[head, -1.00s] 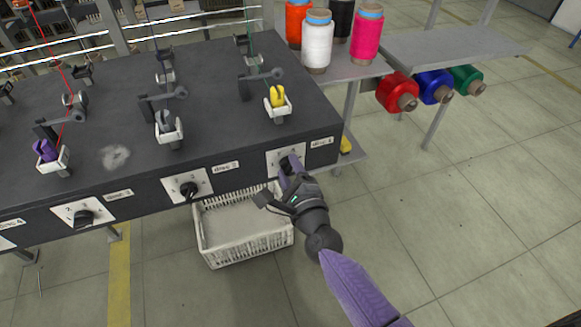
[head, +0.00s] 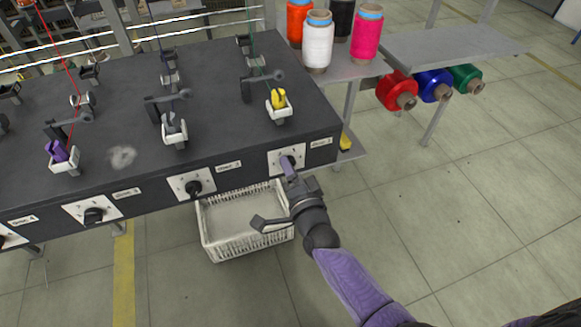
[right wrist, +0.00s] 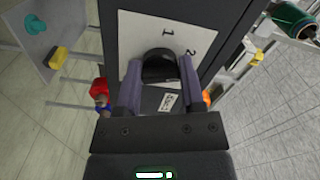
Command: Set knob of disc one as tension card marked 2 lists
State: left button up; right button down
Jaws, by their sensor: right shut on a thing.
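The knob of disc one is black and round and shows in the right wrist view (right wrist: 160,68). It sits on a white dial plate (head: 274,164) at the right end of the dark bench front, beside a small label reading disc 1 (head: 321,143). My right gripper (head: 289,163) is at this plate. Its purple fingers lie on either side of the knob and are shut on it. The numbers 1 and 2 show on the plate (right wrist: 205,38); the knob's pointer is hidden. The tension card marked 2 is not recognisable. My left gripper is not in view.
Other dials with black knobs (head: 194,187) line the bench front to the left. A white crate (head: 246,249) stands on the floor below. Thread cones (head: 318,45) stand on a shelf at the back right. The floor at right is clear.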

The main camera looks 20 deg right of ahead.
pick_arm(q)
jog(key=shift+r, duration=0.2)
pick_arm(e)
jog(key=shift+n, duration=0.8)
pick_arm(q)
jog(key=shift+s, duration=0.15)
pick_arm(e)
jog(key=shift+f, duration=0.1)
jog(key=shift+c, duration=1)
grip_release()
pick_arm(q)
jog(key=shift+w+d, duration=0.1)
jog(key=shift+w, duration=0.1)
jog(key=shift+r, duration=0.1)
pick_arm(e)
jog(key=shift+s, duration=0.1)
pick_arm(q)
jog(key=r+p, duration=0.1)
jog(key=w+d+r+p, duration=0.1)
jog(key=p, duration=0.1)
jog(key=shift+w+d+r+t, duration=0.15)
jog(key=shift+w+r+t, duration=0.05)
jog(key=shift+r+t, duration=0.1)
pick_arm(e)
jog(key=s, duration=0.9)
jog(key=shift+s+d, duration=0.15)
jog(key=shift+s, duration=0.25)
